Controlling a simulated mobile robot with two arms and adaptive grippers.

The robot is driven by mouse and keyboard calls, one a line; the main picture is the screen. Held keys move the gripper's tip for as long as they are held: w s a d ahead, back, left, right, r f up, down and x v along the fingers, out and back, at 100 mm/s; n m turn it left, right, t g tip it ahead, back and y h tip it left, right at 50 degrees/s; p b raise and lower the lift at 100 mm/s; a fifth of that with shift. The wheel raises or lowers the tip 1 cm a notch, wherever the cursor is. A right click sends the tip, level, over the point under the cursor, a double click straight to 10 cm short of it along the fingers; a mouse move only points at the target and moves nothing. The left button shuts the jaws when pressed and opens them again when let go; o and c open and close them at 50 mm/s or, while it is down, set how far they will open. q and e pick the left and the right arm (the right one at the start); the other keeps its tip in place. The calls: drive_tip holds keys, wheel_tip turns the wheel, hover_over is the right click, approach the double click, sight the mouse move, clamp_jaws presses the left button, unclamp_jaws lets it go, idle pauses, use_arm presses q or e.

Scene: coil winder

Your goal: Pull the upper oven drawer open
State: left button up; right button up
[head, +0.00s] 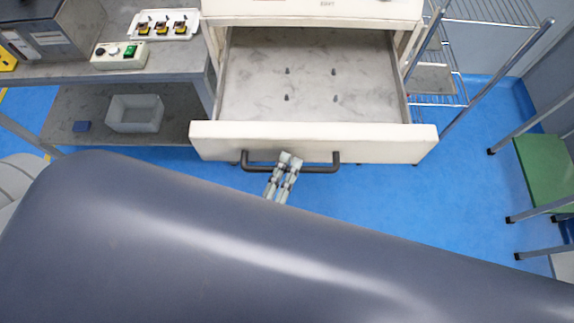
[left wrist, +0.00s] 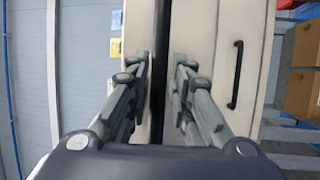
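The upper oven drawer (head: 370,142) is cream white and stands pulled well out, its grey floor with several small dark pegs showing. Its dark bar handle (head: 325,168) runs along the front; it also shows as a dark upright bar in the left wrist view (left wrist: 160,30). My left gripper (head: 290,158) is at the middle of this handle. My own arm hides the floor in front and the left wrist. My right gripper is not in view.
A grey bench (head: 170,68) with a control box (head: 120,55) and a shelf holding a white bin (head: 135,113) stands left. A wire rack (head: 480,60) and a green-topped stool (head: 545,168) stand right. Blue floor is clear between drawer and stool. Another dark handle (left wrist: 236,75) shows in the left wrist view.

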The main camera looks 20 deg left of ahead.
use_arm(q)
drive_tip(key=v, duration=1.2)
idle(0.4)
wheel_tip(320, 180, down, 31)
drive_tip(key=a+m+g+h, duration=0.1)
drive_tip(key=a+m+g, duration=0.2)
drive_tip(key=m+g, duration=0.8)
drive_tip(key=s+a+f+m+g+y, duration=0.1)
drive_tip(key=s+a+f+m+g, duration=0.2)
drive_tip(key=s+a+f+g, duration=0.1)
drive_tip(key=s+a+f+m+g+y, duration=0.2)
drive_tip(key=s+a+f, duration=0.4)
drive_tip(key=f, duration=0.5)
drive_tip(key=shift+s+a+m+g, duration=0.3)
drive_tip(key=shift+s+m+g, duration=0.6)
drive_tip(key=shift+s+m, duration=0.3)
